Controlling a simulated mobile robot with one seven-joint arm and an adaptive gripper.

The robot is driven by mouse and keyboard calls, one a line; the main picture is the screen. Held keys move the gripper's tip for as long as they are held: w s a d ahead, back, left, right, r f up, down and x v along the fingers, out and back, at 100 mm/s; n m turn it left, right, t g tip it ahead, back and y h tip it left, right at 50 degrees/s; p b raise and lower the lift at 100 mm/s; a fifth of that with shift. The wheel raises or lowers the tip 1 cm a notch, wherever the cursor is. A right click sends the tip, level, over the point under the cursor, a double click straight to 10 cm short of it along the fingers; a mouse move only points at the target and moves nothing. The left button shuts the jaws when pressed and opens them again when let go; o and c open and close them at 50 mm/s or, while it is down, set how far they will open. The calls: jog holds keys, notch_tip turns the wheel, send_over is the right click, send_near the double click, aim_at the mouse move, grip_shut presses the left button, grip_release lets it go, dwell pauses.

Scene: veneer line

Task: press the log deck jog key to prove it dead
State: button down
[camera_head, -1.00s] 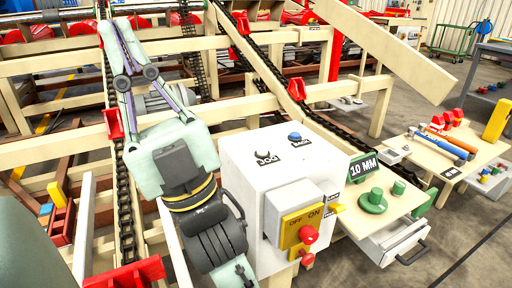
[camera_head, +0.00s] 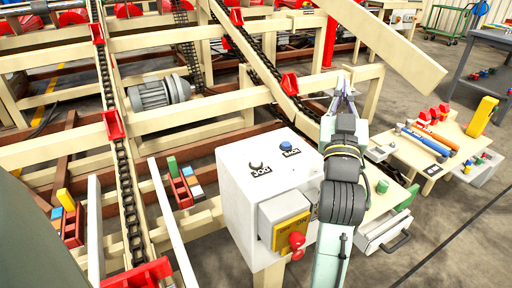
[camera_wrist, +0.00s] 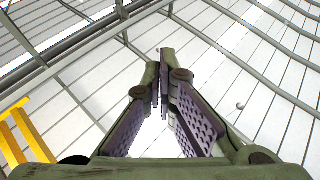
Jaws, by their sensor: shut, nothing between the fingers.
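The white control box (camera_head: 235,205) stands at the centre of the head view.
A side shelf (camera_head: 390,198) with a green knob (camera_head: 382,186) and a drawer (camera_head: 385,232) lies partly behind my arm. A bench (camera_head: 470,148) with hammers stands farther right. Chains, beams and a grey motor (camera_head: 160,92) fill the left and back. Open floor lies at lower right.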

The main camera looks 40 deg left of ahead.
jog(key=w+d+f+g+h+p, duration=0.4)
jog(key=w+d+p, duration=0.1)
jog(key=w+d, duration=0.35)
jog(key=s+a+r+n+g+y, duration=0.1)
jog(key=s+a+n+g+y, duration=0.3)
jog(key=a, duration=0.5)
jog(key=s+a+r+n+g+y, duration=0.1)
jog(key=s+a+n+g, duration=0.25)
jog(key=a+n, duration=0.4)
jog(key=s+a+f+n+g+h, duration=0.2)
jog(key=s+a+f+n+g, duration=0.4)
jog(key=s, duration=0.4)
jog(key=shift+s+a+f+n+g+h, duration=0.2)
jog(key=shift+a+n+g+h, duration=0.3)
jog(key=shift+a, duration=0.55)
